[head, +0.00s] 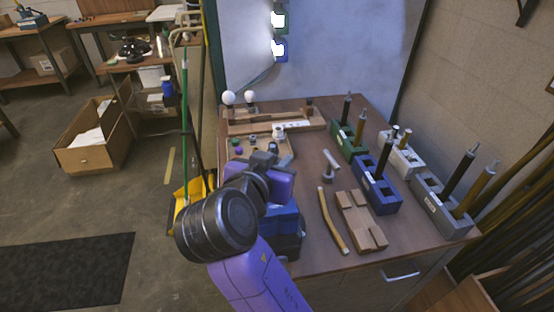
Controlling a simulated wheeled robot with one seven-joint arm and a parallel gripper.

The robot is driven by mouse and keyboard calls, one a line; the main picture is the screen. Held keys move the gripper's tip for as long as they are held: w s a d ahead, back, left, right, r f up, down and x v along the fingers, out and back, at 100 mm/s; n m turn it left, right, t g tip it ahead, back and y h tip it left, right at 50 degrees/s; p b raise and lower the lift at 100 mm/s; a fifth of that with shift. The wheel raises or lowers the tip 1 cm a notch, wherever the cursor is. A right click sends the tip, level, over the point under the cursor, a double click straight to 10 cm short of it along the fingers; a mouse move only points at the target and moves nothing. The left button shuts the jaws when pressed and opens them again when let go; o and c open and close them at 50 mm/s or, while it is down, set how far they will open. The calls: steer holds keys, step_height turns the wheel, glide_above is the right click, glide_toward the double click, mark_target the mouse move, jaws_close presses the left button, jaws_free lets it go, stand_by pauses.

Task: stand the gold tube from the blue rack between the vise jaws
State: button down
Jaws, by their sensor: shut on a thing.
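The blue rack (378,188) stands right of the table's middle; one dark tube stands in it and I see no gold tube there. My gripper (271,151) is over the left part of the table, above and behind the blue vise (288,232). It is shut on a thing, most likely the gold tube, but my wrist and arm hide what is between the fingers. The vise is partly covered by my arm, so its jaws and the gap between them are hidden.
A bent tan rod (331,222) and a notched wooden block (361,221) lie right of the vise. Green (345,137), white (402,154) and grey (440,205) racks flank the blue one, with upright tubes. A wooden tray with bulbs (285,122) is at the back.

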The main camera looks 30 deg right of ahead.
steer(key=shift+f, duration=0.4)
steer(key=c, duration=1.1)
jaws_free()
steer(key=shift+c, duration=0.2)
steer(key=b+v, duration=0.1)
steer(key=v, duration=0.6)
steer(key=shift+s+a+r, duration=0.15)
steer(key=shift+s+a, duration=0.05)
steer(key=shift+a, duration=0.1)
steer(key=shift+a, duration=0.1)
